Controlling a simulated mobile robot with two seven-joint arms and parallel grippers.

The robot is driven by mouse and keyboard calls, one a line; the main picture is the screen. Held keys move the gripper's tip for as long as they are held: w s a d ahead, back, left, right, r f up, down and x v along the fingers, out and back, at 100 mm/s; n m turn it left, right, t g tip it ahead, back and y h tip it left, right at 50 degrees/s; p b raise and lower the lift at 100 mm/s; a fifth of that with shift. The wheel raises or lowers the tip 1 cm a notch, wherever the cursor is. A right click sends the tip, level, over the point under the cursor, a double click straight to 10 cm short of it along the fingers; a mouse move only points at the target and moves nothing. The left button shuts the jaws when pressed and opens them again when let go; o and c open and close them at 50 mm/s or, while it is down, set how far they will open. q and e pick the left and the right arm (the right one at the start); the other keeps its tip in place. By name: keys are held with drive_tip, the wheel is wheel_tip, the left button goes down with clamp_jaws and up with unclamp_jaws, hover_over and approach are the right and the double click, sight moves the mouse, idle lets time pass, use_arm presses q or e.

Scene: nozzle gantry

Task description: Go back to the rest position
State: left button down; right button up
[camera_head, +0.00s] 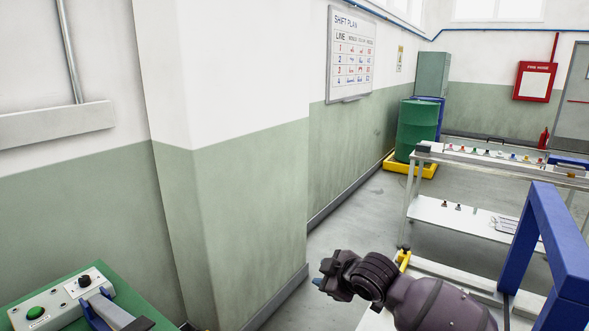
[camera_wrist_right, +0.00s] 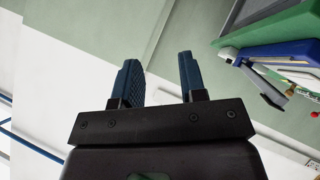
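My right gripper (camera_head: 318,282) is at the lower middle of the head view, with its arm coming in from the lower right. Its blue fingertips point left, towards the wall. In the right wrist view the two fingers of this gripper (camera_wrist_right: 160,80) stand apart, with nothing between them. The gripper is open, empty and clear of any surface. My left gripper shows in neither view.
A control box (camera_head: 50,309) with a green button and a lever stands on a green surface at lower left. A blue frame (camera_head: 553,238) stands at the right, near my right arm. A white workbench (camera_head: 425,165) is behind. A wall corner (camera_head: 192,190) juts out at centre left.

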drive_tip(key=s+d+f+m+h, duration=0.2)
drive_tip(key=s+d+f+m, duration=0.2)
drive_tip(key=s, duration=0.7)
drive_tip(key=s+d+f+m+t+h, duration=0.1)
drive_tip(key=s+d+f+m+h, duration=0.1)
drive_tip(key=s+d+f+m, duration=0.3)
drive_tip(key=s+d+f+m+t+h, duration=0.1)
drive_tip(key=s+d+f+m, duration=0.3)
drive_tip(key=s+d+f, duration=0.7)
drive_tip(key=s+f+h, duration=0.1)
drive_tip(key=s+f, duration=0.1)
drive_tip(key=s, duration=0.4)
drive_tip(key=shift+d+f+m, duration=0.25)
drive_tip(key=shift+f+m, duration=0.05)
